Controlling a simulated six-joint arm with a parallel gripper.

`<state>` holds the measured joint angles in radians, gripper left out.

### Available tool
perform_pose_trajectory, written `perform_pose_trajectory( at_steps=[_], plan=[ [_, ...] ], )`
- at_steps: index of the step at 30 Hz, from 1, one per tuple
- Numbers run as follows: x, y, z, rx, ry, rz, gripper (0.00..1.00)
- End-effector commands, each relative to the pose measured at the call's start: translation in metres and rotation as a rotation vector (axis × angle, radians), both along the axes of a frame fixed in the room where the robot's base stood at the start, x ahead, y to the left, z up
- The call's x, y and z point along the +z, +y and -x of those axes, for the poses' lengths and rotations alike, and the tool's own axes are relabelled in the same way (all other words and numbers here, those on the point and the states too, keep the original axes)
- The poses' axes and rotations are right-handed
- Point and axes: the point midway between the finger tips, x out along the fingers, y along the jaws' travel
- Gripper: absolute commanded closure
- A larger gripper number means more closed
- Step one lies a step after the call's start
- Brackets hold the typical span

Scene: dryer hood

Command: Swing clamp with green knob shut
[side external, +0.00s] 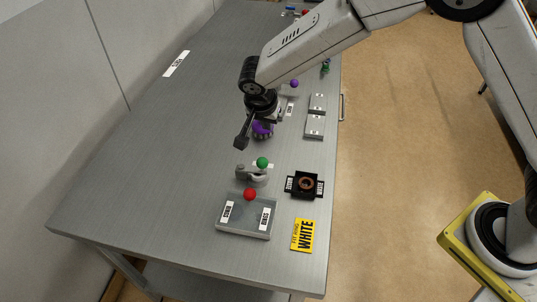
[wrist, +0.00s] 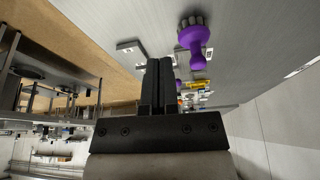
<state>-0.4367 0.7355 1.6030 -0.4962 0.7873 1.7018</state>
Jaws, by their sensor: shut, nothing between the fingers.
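The clamp (side external: 249,173) is a small grey metal piece on the bench in the side view. Its green knob (side external: 262,162) is at the upper right of the clamp. I cannot tell from this size how far its arm is swung. My gripper (side external: 241,142) is above and behind the clamp, apart from the knob, pointing down and to the left in the side view. Its fingers are together and empty, as the wrist view (wrist: 156,75) also shows. I cannot make out the clamp or its green knob in the wrist view.
A purple brush (side external: 264,131) stands close beside my gripper; the wrist view shows it too (wrist: 194,38). A grey box with a red knob (side external: 250,194) is in front of the clamp. A black holder (side external: 291,184) and yellow label (side external: 302,236) lie to the right.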

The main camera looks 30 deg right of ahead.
Motion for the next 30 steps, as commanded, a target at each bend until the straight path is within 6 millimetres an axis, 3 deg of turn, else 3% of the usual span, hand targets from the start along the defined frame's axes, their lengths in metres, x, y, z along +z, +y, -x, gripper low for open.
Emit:
perform_pose_trajectory(
  at_steps=[16, 24, 30],
  plan=[
    [-0.074, -0.021, -0.016, 0.001, 0.002, 0.002, 1.00],
    [-0.079, 0.003, 0.002, 0.003, 0.000, 0.000, 1.00],
    [-0.080, 0.010, 0.007, 0.001, 0.000, 0.000, 1.00]
  ],
)
